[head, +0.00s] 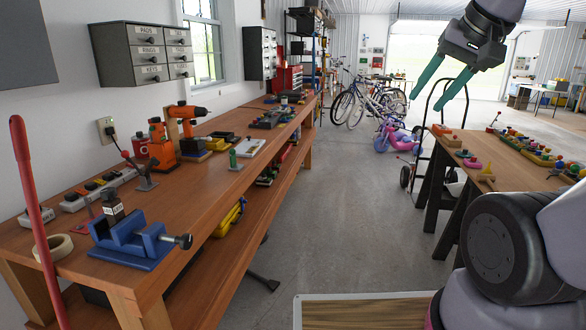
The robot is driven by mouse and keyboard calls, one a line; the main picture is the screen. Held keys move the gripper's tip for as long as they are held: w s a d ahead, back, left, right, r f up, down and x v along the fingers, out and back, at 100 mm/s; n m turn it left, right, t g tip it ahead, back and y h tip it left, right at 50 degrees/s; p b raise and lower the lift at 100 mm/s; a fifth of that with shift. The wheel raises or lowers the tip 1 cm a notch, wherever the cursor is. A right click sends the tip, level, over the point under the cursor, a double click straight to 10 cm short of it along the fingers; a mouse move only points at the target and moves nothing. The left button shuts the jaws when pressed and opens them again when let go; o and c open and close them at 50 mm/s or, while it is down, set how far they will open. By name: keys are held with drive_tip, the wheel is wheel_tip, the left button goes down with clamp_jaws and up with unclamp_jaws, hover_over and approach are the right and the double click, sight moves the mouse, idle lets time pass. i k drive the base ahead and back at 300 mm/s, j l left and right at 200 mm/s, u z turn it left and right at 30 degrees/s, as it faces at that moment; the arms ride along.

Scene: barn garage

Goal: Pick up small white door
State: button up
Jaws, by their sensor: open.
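I cannot make out a small white door for certain in the head view. A flat, pale, rectangular piece (250,147) lies on the left workbench, too small to identify. My gripper (427,102) is at the upper right, in the air above the floor between the workbench and the right table. Its two green fingers are spread apart and point down and to the left. Nothing is between them.
The long wooden workbench (190,190) on the left holds a blue vise (140,238), an orange drill (187,112) and power strips. The table (515,155) on the right holds several colourful small items. A white-edged board (365,313) is at the bottom. Bicycles (370,100) stand behind; the middle floor is clear.

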sight(242, 149)
drive_tip(key=i+l, duration=0.15)
drive_tip(key=i, duration=0.8)
drive_tip(key=i+l+z, duration=0.15)
drive_tip(key=i, duration=0.75)
drive_tip(key=i+l+u, duration=0.1)
drive_tip(key=i+u, duration=0.35)
drive_tip(key=i+l+u, duration=0.2)
drive_tip(key=i+u, duration=0.25)
drive_tip(key=i+l+u, duration=0.25)
drive_tip(key=u, duration=0.2)
drive_tip(key=i+l+u, duration=0.25)
drive_tip(key=l+u, duration=0.2)
drive_tip(key=i+l+u, duration=0.15)
drive_tip(key=l+u, duration=0.3)
drive_tip(key=l, duration=0.15)
drive_tip(key=i+l+u, duration=0.1)
drive_tip(key=l+u, duration=0.35)
drive_tip(key=l, duration=0.1)
